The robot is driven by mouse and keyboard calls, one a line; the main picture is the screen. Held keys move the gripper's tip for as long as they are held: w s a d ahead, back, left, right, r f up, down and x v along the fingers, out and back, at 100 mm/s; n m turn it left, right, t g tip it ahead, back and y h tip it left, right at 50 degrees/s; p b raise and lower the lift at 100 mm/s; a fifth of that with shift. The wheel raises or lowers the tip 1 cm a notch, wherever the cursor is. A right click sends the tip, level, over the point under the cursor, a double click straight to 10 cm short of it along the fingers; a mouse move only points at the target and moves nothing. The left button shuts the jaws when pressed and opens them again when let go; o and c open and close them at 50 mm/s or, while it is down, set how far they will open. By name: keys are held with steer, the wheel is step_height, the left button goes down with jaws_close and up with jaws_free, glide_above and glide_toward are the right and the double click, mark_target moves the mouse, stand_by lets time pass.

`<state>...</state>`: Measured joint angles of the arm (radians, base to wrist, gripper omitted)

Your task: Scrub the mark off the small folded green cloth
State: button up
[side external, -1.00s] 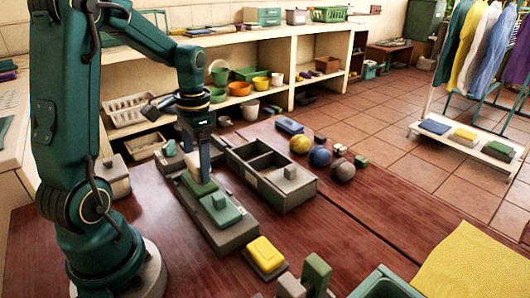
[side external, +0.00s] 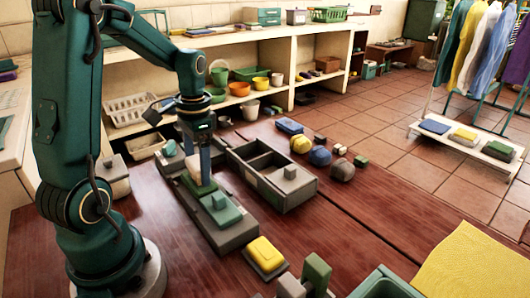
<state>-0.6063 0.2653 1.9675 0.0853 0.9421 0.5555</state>
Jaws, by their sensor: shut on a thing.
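A long grey tray (side external: 232,238) lies on the red-brown table, with several green pieces in a row on it. A small flat green piece (side external: 199,189), which looks like the folded cloth, lies in the middle. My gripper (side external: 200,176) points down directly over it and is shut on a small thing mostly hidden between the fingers. The fingertips are at or just above the green piece; contact cannot be told. No mark can be made out. A teal-green block with a small raised knob (side external: 220,205) sits nearer on the tray, and another teal piece (side external: 169,149) is at its far end.
A grey divided box (side external: 292,201) stands close right of the tray. A yellow sponge-like block (side external: 265,253) lies in front. Several balls and small blocks, including a blue ball (side external: 320,156), lie farther right.

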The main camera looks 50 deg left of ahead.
steer(key=shift+f, duration=0.1)
steer(key=shift+a, duration=0.75)
steer(key=shift+d, duration=1.55)
steer(key=shift+a, duration=1.55)
steer(key=shift+d+f, duration=0.1)
steer(key=shift+d, duration=1.45)
steer(key=shift+a, duration=1.55)
steer(key=shift+d+f, duration=0.1)
steer(key=shift+d, duration=1.45)
